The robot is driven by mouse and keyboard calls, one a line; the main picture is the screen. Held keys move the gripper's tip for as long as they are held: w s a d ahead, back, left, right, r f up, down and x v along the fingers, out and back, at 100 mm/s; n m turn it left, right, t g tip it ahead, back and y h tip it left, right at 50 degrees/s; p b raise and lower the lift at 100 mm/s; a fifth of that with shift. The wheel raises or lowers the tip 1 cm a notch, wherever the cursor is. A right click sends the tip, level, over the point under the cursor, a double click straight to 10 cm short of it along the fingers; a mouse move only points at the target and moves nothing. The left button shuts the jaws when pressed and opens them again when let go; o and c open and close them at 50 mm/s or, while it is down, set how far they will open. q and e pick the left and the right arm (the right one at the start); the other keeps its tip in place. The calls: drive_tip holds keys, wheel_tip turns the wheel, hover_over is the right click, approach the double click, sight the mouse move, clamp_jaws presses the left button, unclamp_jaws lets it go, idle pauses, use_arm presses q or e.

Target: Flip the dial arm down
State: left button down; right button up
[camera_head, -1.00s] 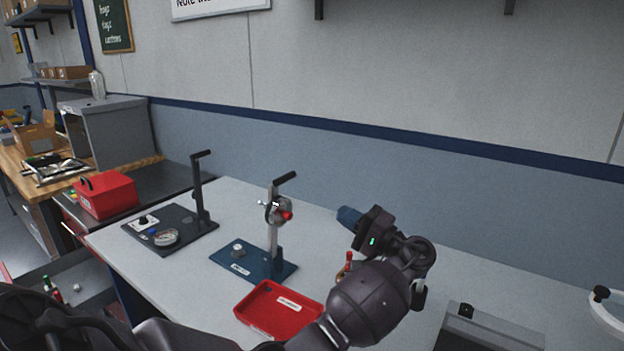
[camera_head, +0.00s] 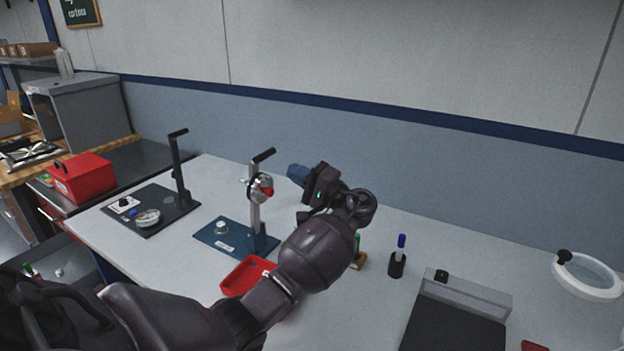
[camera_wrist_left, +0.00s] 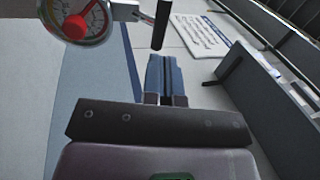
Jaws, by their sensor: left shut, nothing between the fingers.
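A blue base plate (camera_head: 222,240) on the grey table carries an upright metal post (camera_head: 255,216) with a black handle (camera_head: 264,156) angled at its top. A round dial with a red centre (camera_head: 262,188) is mounted on the post; its white face and red needle hub show at the upper left of the left wrist view (camera_wrist_left: 80,18). My left gripper (camera_head: 297,173) is right of the dial, apart from it, blue fingers together and empty. In the left wrist view the fingertips (camera_wrist_left: 165,60) are just below a dark rod (camera_wrist_left: 161,26). My right gripper is not in view.
A red tray (camera_head: 246,275) sits in front of the blue base, partly hidden by my left arm. A second stand on a black plate (camera_head: 165,222) is to the left. A marker in a black holder (camera_head: 397,264) and a grey box (camera_head: 465,292) are to the right.

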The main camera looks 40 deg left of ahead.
sight(269, 156)
use_arm(q)
drive_tip(key=p+x, duration=0.1)
drive_tip(key=x, duration=0.4)
drive_tip(key=shift+a+r, duration=0.15)
drive_tip(key=shift+a, duration=0.25)
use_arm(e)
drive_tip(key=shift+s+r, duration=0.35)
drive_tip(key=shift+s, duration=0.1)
use_arm(q)
drive_tip(key=shift+a, duration=0.15)
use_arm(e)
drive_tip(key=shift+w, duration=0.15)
